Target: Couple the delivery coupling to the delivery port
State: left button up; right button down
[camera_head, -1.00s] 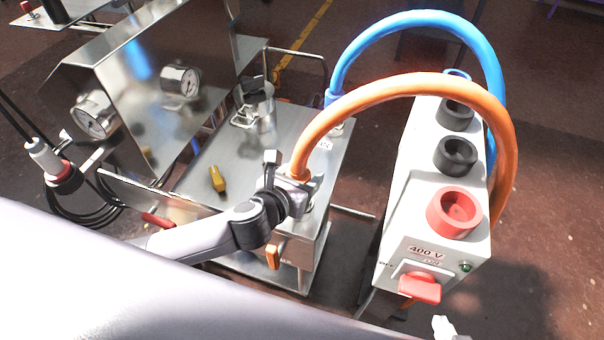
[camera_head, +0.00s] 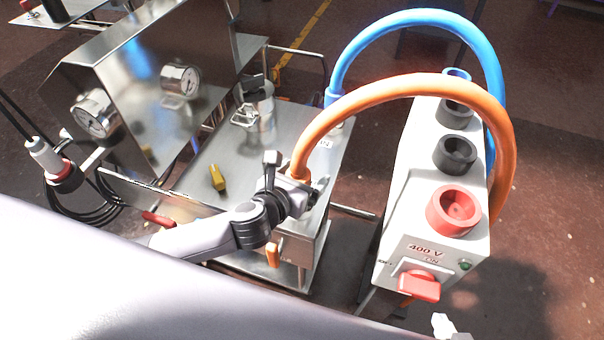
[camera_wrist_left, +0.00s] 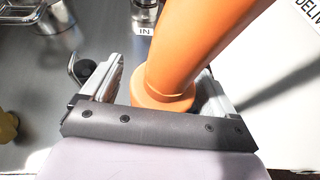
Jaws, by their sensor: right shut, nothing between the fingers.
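The delivery coupling, on the end of the orange hose (camera_head: 400,85), is at the right front of the steel cart top. My left gripper (camera_head: 301,190) is at the hose end, with its fingers either side. In the left wrist view, the orange collar (camera_wrist_left: 163,98) sits between the two fingers, with a narrow gap at the left one. The fingers and collar hide the lower coupling, so I cannot tell whether they grip it. My right gripper (camera_head: 444,326) shows only a small part at the bottom edge, shut and empty.
A blue hose (camera_head: 420,20) arches behind the orange one to the cart's back corner. A white box (camera_head: 405,210) with dark and red sockets and a red switch stands right. A yellow piece (camera_head: 217,178) lies on the cart top (camera_head: 200,150). Gauges (camera_head: 95,115) are at left.

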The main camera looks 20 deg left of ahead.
pick_arm(q)
jog(key=shift+s, duration=0.1)
jog(key=v, duration=0.7)
jog(key=shift+p, duration=0.35)
jog(key=s+a+f+n+g, duration=0.1)
jog(key=s+f+n, duration=0.4)
jog(key=n, duration=1.3)
jog(key=s+a+f+n+g, duration=0.2)
jog(key=s+a+f+n, duration=0.2)
jog(key=n, duration=1.3)
jog(key=s+f, duration=0.2)
jog(key=s, duration=0.1)
jog(key=shift+s+a+n+p, duration=0.25)
jog(key=shift+a+n+p, duration=0.1)
jog(key=shift+n+p, duration=0.05)
jog(key=shift+f, duration=0.1)
